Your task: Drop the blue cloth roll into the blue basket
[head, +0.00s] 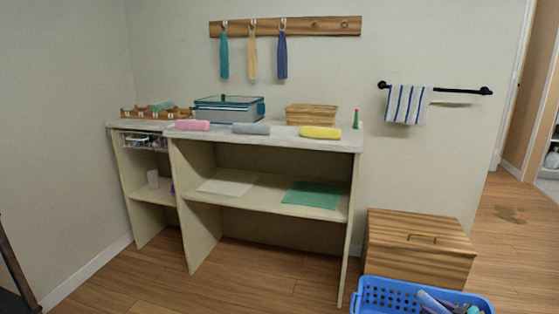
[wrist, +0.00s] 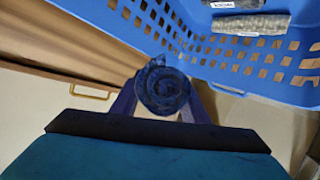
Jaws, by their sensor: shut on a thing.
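The blue cloth roll (wrist: 163,88) shows end-on in the wrist view as a dark blue spiral. My gripper (wrist: 162,98) is shut on it, with a finger at each side. The blue basket (head: 385,292) stands on the floor at the lower right of the head view, cut off by the frame edge. The basket's perforated wall (wrist: 130,22) fills the top of the wrist view, behind the roll in the picture. I cannot tell whether the roll is over the basket's opening. My gripper is not clearly visible in the head view.
Items with pale labels, including a grey roll (wrist: 250,24), lie in the basket. A wooden chest (head: 415,252) with a brass handle stands just behind it. The shelf unit (head: 262,140) holds pink (head: 192,125), grey (head: 251,128) and yellow (head: 320,132) rolls. Floor left of the basket is clear.

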